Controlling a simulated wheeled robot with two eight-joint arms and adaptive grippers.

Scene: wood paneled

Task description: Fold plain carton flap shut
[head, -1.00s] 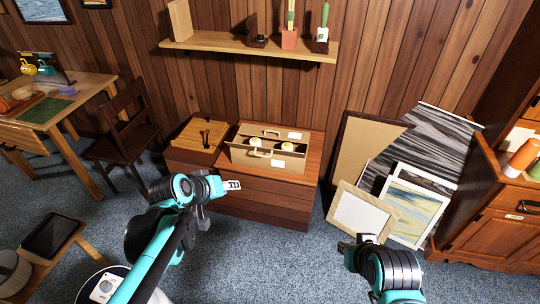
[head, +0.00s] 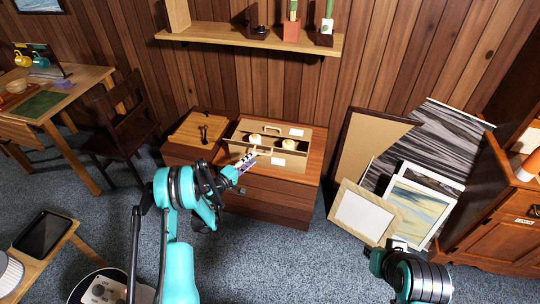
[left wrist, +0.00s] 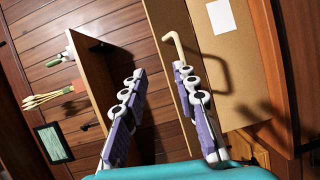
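The plain tan carton (head: 278,136) stands on a low wooden chest. In the head view its upright tan panels carry handles and white labels, and round pale items show inside. My left gripper (head: 241,168) is just in front of the carton's front left side. In the left wrist view my left gripper (left wrist: 159,72) is open, its fingers apart with nothing held. The carton's tan panel (left wrist: 240,75) with a white label is beside the right finger. A thin bent handle (left wrist: 174,42) lies just beyond that fingertip. My right gripper (head: 385,252) is low at right, away from the carton; its fingers are unclear.
A wooden board (head: 198,130) with dark utensils lies left of the carton. A wall shelf (head: 240,37) with pots hangs above. Framed pictures (head: 365,212) lean at right beside a cabinet (head: 500,217). A chair (head: 118,118) stands at left. Open carpet lies in front.

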